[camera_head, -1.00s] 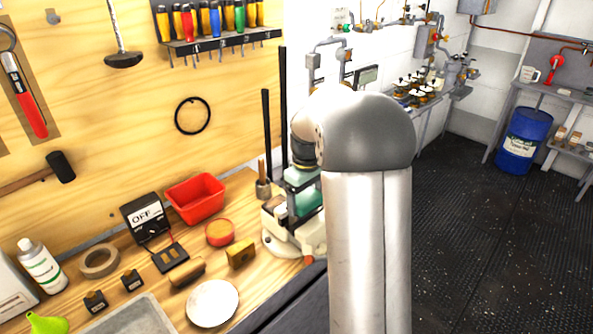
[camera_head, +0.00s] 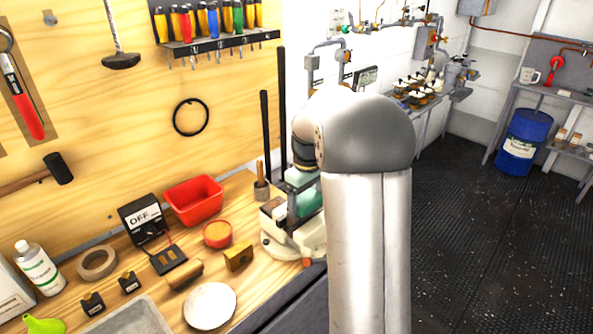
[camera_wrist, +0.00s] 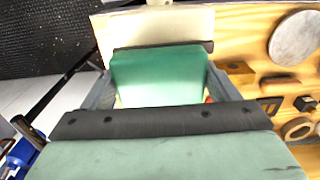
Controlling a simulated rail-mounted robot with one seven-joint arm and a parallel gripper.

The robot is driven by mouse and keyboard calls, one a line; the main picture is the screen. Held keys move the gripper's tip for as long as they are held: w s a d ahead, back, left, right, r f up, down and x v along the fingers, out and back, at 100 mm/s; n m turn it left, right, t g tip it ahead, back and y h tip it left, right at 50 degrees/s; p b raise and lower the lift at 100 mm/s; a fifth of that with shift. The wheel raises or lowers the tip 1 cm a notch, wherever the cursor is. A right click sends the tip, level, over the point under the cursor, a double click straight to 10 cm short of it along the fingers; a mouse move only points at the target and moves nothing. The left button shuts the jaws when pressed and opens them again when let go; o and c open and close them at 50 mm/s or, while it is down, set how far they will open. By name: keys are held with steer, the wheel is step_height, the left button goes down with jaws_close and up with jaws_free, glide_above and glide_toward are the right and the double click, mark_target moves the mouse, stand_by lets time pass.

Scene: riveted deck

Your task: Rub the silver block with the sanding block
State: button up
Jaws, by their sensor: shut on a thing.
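My gripper (camera_head: 300,215) is over the cream vise-like fixture (camera_head: 283,243) at the bench's right end, partly behind my arm. In the wrist view my green and dark gripper (camera_wrist: 160,95) fills the middle. The fixture's cream surface also shows beyond the gripper in the wrist view (camera_wrist: 185,25). I cannot make out the silver block; it may be hidden under the gripper. Whether the held thing touches it cannot be told.
On the bench left of the fixture are a yellow block (camera_head: 238,257), a tan rounded piece (camera_head: 186,274), a white disc (camera_head: 210,306), a red-orange round tin (camera_head: 217,234) and a red bin (camera_head: 194,200).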

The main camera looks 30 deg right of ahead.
steer(key=shift+s, duration=0.1)
steer(key=shift+w+a+p, duration=0.25)
steer(key=shift+w+p, duration=0.2)
steer(key=shift+w, duration=0.3)
steer(key=shift+w+a+p, duration=0.25)
steer(key=shift+w+p, duration=0.2)
steer(key=shift+w, duration=0.25)
step_height(320, 180, up, 8)
steer(key=p, duration=0.5)
steer(key=shift+w, duration=0.3)
